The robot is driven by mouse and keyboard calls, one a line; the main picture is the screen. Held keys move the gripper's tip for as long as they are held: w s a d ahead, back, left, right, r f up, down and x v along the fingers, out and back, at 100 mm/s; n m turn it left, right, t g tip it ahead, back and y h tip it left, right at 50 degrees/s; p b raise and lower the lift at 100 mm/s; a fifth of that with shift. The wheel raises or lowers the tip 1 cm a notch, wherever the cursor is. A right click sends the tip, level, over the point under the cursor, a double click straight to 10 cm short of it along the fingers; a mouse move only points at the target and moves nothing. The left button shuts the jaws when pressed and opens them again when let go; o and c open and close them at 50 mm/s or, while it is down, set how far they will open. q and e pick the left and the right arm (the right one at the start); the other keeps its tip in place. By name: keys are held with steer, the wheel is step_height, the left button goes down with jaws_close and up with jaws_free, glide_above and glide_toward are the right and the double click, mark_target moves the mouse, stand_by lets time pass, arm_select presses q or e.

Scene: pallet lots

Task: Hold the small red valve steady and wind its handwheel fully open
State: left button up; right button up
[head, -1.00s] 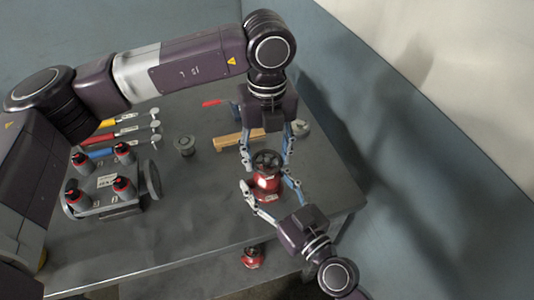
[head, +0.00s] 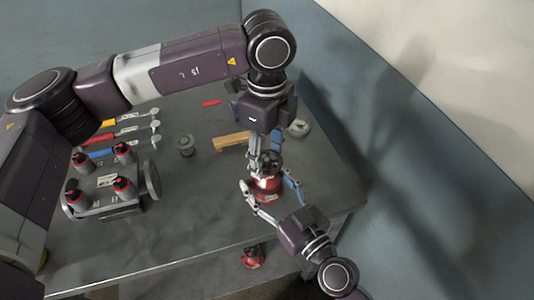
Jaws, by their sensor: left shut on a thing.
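The small red valve (head: 264,187) stands upright near the right end of the grey table, with its dark handwheel (head: 269,160) on top. My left gripper (head: 264,155) reaches down from above and is shut on the handwheel, its fingers partly hiding it. My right gripper (head: 267,184) comes in from the lower right, with one finger on each side of the valve's red body, and looks shut on it. The exact finger contact is too small to see clearly.
A wooden block (head: 231,141), a grey round part (head: 185,146) and another round part (head: 299,128) lie nearby. Another red valve (head: 252,257) sits lower, beyond the table's front edge. A wall stands at right.

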mark_target(267, 160)
arm_select(q)
steer(key=shift+n, duration=0.3)
arm_select(e)
steer(key=shift+f, duration=0.1)
arm_select(q)
steer(key=o, duration=1.2)
steer(key=shift+c, duration=0.2)
step_height(267, 160, up, 12)
arm_select(e)
steer(key=o, duration=2.1)
steer(key=shift+o, duration=0.2)
steer(key=shift+s, duration=0.15)
